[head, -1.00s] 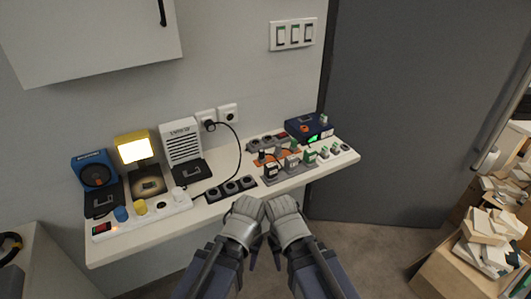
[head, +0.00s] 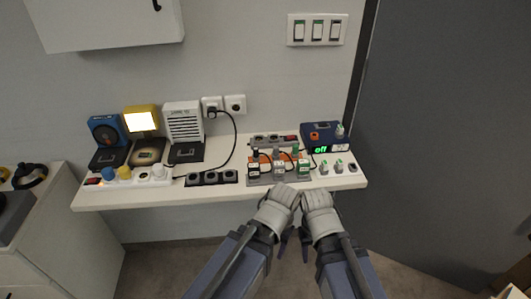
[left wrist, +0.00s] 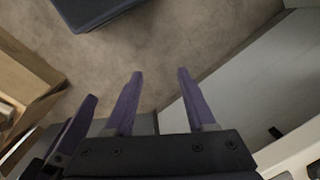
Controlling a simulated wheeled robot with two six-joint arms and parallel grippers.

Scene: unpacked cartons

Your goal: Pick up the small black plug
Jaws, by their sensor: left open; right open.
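A small black plug (head: 255,154) appears to stand at the left of the grey rack (head: 264,182) on the white shelf, among other plugs; its details are too small to tell. Another black plug (head: 212,112) with a cable sits in the left wall socket. My right gripper (head: 305,245) and left gripper (head: 284,245) hang below and in front of the shelf edge, apart from both plugs. Both are open and empty. In the left wrist view, the left gripper's purple fingers (left wrist: 158,76) are spread above bare floor, and no plug shows there.
The shelf (head: 130,198) also carries a white power strip (head: 152,183), a black socket strip (head: 211,178), a yellow lamp (head: 142,121), a white speaker-like box (head: 183,121) and a dark blue box (head: 318,133). A grey door (head: 450,130) stands right. The floor before the shelf is clear.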

